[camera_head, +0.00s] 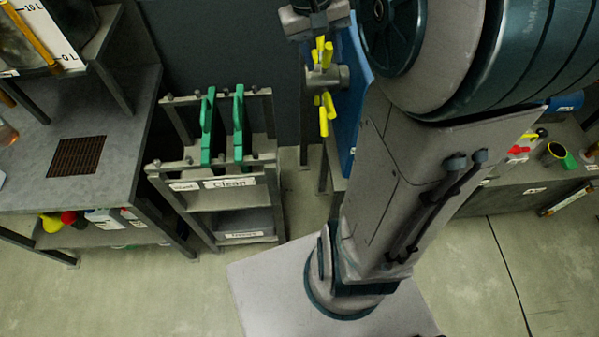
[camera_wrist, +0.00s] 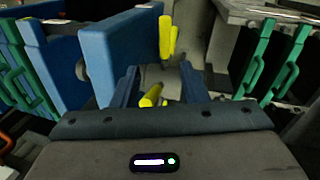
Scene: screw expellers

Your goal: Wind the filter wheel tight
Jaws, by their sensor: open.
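The filter wheel shows as yellow handles around a grey hub (camera_head: 325,77) in the head view, beside a blue plate (camera_head: 355,95). In the wrist view one yellow handle (camera_wrist: 167,38) stands up beyond my fingers, and another yellow handle (camera_wrist: 151,95) lies low between them. My gripper (camera_wrist: 161,88) is open, with its dark blue fingers on either side of the wheel's near part. I cannot tell whether a finger touches the wheel. The wheel's lower part is hidden by my gripper's body.
A rack labelled Clean (camera_head: 230,182) holds two green-handled plates (camera_head: 238,125) left of the wheel. A grey bench (camera_head: 100,150) stands further left. Large blue plates (camera_wrist: 120,50) stand close to my left finger in the wrist view. Floor (camera_head: 150,300) is clear at the lower left.

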